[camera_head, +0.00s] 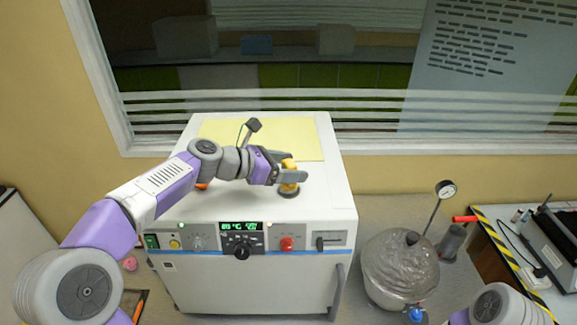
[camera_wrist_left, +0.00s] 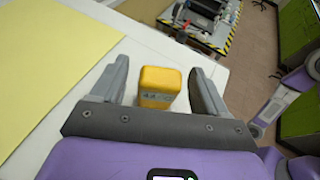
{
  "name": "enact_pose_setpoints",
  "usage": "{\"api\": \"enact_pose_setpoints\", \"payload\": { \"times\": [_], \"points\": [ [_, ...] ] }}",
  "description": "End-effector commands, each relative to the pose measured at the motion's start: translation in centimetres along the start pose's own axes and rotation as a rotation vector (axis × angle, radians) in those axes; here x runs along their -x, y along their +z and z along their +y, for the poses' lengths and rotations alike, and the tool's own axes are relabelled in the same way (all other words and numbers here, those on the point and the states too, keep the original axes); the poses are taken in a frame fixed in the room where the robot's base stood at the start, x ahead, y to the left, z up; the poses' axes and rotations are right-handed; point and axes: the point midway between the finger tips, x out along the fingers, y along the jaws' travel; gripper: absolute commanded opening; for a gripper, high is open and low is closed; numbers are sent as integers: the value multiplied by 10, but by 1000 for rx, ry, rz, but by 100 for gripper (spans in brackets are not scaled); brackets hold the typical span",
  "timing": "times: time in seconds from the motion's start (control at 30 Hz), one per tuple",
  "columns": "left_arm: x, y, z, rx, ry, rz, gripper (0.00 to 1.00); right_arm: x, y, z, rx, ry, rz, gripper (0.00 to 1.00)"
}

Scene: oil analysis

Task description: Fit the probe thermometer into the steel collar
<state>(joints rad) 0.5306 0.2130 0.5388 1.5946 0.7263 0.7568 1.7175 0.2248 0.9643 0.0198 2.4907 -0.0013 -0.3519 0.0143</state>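The probe thermometer (camera_head: 289,187) has a yellow block-like head. It looks upright on the white machine's top, with a small display facing me in the left wrist view (camera_wrist_left: 158,85). The steel collar (camera_head: 289,195) seems to be the dark round base directly under the head. The probe is hidden, so I cannot tell how deep it sits. My left gripper (camera_head: 281,172) is around the yellow head. Its fingers stand apart on both sides, with visible gaps, so it is open. My right gripper is out of view; only part of that arm shows at lower right.
The white machine (camera_head: 240,290) has a front control panel and a yellow sheet (camera_head: 310,140) on top. An orange thing (camera_head: 202,186) is mostly hidden behind my left arm. A foil-wrapped vessel (camera_head: 400,265) with a dial gauge (camera_head: 446,189) stands right, near a striped-edge bench (camera_head: 505,245).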

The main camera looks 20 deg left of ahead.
Motion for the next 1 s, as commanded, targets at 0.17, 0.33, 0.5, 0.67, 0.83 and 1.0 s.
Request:
{"api": "enact_pose_setpoints", "payload": {
  "times": [0.17,0.33,0.5,0.67,0.83,1.0],
  "points": [
    [0,0,0,0,0,0,79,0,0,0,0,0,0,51],
    [3,0,0,0,1,1,79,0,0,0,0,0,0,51],
    [26,-1,1,0,6,1,79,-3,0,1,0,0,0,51],
    [53,0,1,-2,5,1,79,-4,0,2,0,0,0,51],
    [72,0,0,0,2,0,79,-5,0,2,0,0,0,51],
    [76,0,0,1,0,0,79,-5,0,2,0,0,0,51]
  ]
}}
